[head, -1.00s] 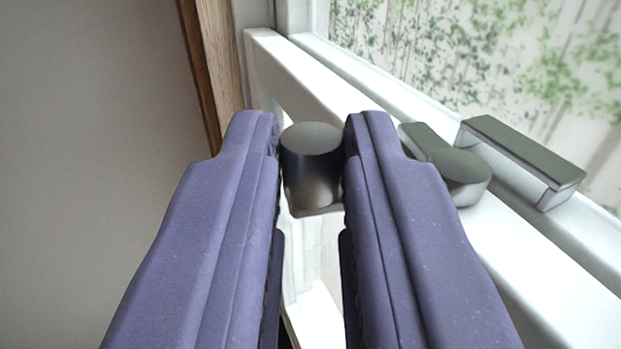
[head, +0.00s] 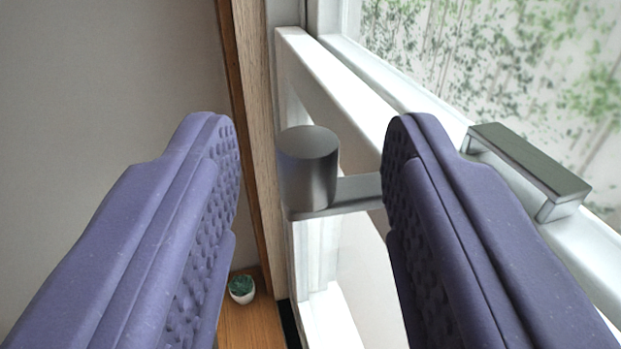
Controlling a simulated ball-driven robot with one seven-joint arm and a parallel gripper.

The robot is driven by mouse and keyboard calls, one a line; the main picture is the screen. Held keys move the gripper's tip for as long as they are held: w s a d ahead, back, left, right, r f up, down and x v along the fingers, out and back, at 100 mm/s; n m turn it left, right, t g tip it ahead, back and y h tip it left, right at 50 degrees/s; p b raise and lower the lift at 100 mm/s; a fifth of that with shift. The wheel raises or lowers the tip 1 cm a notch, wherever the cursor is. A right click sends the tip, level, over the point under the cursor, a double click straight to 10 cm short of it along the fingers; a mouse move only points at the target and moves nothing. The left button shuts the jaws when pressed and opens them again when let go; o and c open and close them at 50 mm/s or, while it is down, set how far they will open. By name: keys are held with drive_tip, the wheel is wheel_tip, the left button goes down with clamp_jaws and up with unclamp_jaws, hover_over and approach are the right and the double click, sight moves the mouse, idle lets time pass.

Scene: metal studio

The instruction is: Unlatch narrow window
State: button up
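The window latch (head: 308,172) is a dark grey metal cylinder knob on a flat arm that runs right, behind my right finger. My gripper (head: 312,125) is open, with one purple finger on each side of the knob and a gap on both sides. The white window frame (head: 340,95) runs from the upper middle to the lower right. The latch's mount is hidden behind the right finger.
A metal handle (head: 530,168) sits on the frame at the right, close to my right finger. A wooden post (head: 257,110) and a grey wall (head: 110,90) stand at the left. A small potted plant (head: 241,289) is on the wooden floor below.

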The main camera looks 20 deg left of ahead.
drive_tip(key=shift+s, duration=0.1)
drive_tip(key=v, duration=0.7)
drive_tip(key=shift+s, duration=0.3)
